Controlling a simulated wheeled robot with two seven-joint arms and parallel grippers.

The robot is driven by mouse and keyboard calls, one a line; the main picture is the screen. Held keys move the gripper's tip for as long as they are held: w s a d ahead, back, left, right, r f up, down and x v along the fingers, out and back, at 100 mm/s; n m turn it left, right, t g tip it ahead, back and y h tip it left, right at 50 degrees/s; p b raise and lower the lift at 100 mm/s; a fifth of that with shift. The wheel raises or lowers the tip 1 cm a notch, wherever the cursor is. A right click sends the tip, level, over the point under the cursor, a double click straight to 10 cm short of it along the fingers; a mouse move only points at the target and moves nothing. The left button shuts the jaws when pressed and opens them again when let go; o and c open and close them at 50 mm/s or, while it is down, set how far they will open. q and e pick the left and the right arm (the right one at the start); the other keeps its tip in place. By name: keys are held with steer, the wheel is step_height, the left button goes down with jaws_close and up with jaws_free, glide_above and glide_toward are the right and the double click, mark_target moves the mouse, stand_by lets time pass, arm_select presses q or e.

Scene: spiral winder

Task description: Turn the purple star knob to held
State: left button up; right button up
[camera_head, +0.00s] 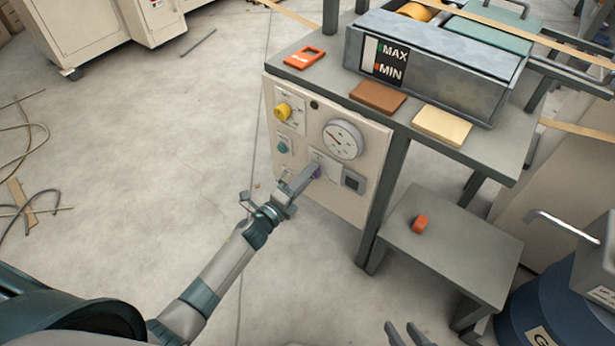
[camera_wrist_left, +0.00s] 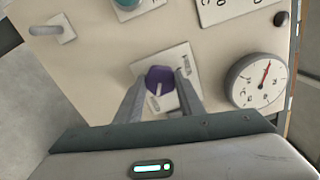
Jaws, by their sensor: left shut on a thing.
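The purple star knob (camera_wrist_left: 159,80) sits on a small white label plate (camera_wrist_left: 184,61) on the beige control panel (camera_head: 345,203). A pale pointer line shows on the knob's face; the plate's lettering is too small to read. My left gripper (camera_wrist_left: 160,92) is shut on the knob, with one finger on each side of it. In the head view the left gripper (camera_head: 309,174) reaches the panel and mostly hides the knob (camera_head: 316,172). My right gripper (camera_head: 405,335) shows only in part at the bottom edge, its fingers apart and empty.
Beside the knob are a round gauge (camera_head: 343,139), a yellow knob (camera_head: 283,111), a teal knob (camera_head: 283,147) and a dark square fitting (camera_head: 353,181).

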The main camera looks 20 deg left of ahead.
arm_select(q)
steer(key=shift+f, duration=0.1)
arm_select(e)
steer(key=shift+a, duration=0.25)
arm_select(q)
steer(key=o, duration=1.1)
steer(key=shift+s, duration=0.1)
arm_select(e)
steer(key=shift+d, duration=0.2)
arm_select(q)
steer(key=shift+p+v, duration=0.3)
steer(key=shift+v, duration=8.35)
arm_select(e)
steer(key=shift+s+d+f, duration=0.2)
steer(key=shift+d, duration=0.2)
steer(key=shift+g, duration=0.3)
